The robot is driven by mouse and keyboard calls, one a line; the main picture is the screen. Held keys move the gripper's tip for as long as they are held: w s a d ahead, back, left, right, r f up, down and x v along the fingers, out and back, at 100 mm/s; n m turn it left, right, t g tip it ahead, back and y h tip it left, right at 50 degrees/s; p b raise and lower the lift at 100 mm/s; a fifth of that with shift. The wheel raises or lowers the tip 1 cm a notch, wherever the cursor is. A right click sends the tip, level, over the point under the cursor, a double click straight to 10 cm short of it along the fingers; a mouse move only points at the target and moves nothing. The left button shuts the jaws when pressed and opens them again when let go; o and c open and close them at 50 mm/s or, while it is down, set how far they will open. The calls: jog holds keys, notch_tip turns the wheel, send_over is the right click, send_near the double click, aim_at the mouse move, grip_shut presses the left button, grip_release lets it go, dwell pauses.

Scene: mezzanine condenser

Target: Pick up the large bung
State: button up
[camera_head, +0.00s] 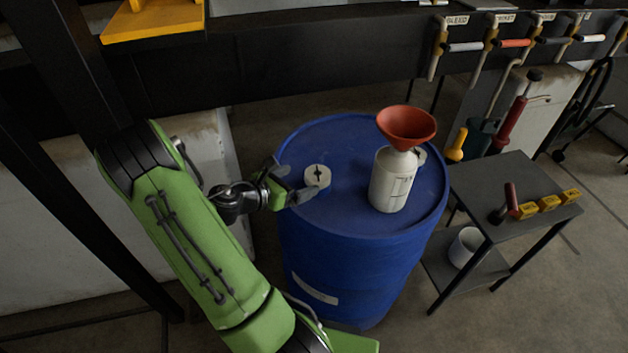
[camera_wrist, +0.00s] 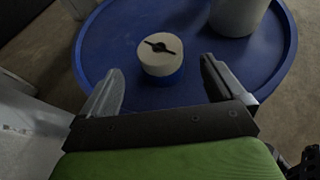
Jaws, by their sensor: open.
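The large bung is most likely the round cream-white plug (camera_head: 317,177) with a dark slot-like bar on top. It sits on the left part of the blue drum's lid (camera_head: 345,140). The wrist view shows the bung (camera_wrist: 161,54) ahead of the fingers, roughly midway between them, with a blue band low on its side. My gripper (camera_head: 292,182) is open and empty, just left of the bung in the head view. In the wrist view the gripper (camera_wrist: 160,85) has its two fingers spread wide, and the bung lies beyond their tips.
A white bottle (camera_head: 392,182) with a red funnel (camera_head: 407,123) stands on the drum to the right of the bung. A small pale round thing is partly hidden behind it. A dark side table (camera_head: 515,180) stands right of the drum. A dark beam (camera_head: 300,60) runs behind.

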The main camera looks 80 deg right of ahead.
aim_at(321, 172)
jog(key=b+x, duration=0.1)
jog(key=x, duration=0.5)
jog(key=shift+s+d+f, duration=0.1)
jog(key=shift+d, duration=0.25)
jog(key=shift+a, duration=0.1)
jog(key=shift+c, duration=0.3)
jog(key=c, duration=1.1)
